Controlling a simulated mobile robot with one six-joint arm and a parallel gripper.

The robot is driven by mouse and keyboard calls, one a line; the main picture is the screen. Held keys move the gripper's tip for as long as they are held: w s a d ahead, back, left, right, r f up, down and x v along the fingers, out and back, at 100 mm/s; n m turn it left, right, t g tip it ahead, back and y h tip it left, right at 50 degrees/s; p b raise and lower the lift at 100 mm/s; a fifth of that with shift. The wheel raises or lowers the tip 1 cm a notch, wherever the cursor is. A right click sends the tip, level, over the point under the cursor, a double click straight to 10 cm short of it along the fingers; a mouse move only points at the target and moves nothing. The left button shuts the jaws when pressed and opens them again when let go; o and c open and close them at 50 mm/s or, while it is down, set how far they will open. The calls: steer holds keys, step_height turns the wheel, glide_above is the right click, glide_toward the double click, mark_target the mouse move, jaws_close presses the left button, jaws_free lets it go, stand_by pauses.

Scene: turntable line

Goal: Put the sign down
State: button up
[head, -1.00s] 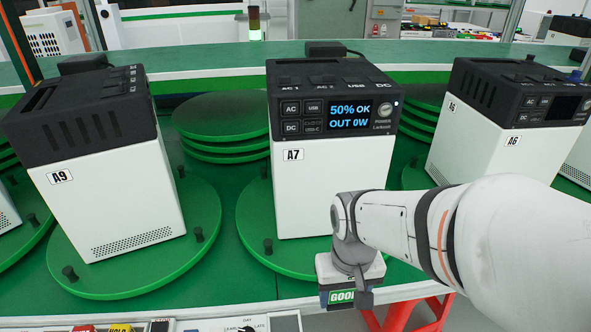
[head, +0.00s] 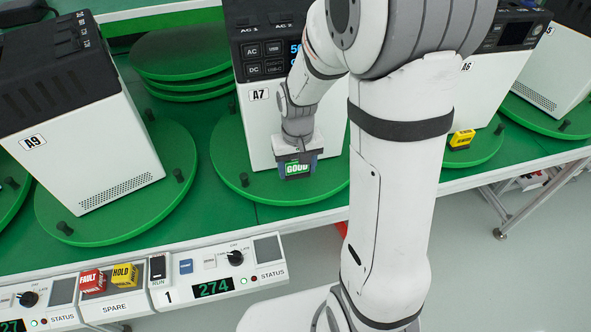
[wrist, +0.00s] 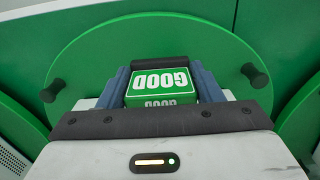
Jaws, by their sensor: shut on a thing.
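The green sign marked GOOD (head: 297,169) is held between the fingers of my gripper (head: 297,174). It is in front of the white and black unit A7 (head: 258,128), over the near part of that unit's green round turntable (head: 228,172). In the wrist view the sign (wrist: 160,84) sits between the two blue fingers of my gripper (wrist: 161,88), with the turntable (wrist: 215,50) behind it. I cannot tell whether the sign's base touches the turntable.
Unit A9 (head: 75,130) stands on a turntable at left. Unit A6 (head: 480,95) is at right, with a yellow block (head: 461,139) on its turntable. A control panel (head: 200,270) with red FAULT (head: 92,280) and yellow HOLD (head: 124,275) blocks runs along the front. Small dark pegs stand on the turntable rims.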

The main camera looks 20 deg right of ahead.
mark_target(296, 172)
steer(key=shift+w+f, duration=0.2)
steer(key=shift+w, duration=0.2)
steer(key=shift+f, duration=1.55)
steer(key=shift+f, duration=0.1)
steer(key=shift+f, duration=0.15)
steer(key=o, duration=1)
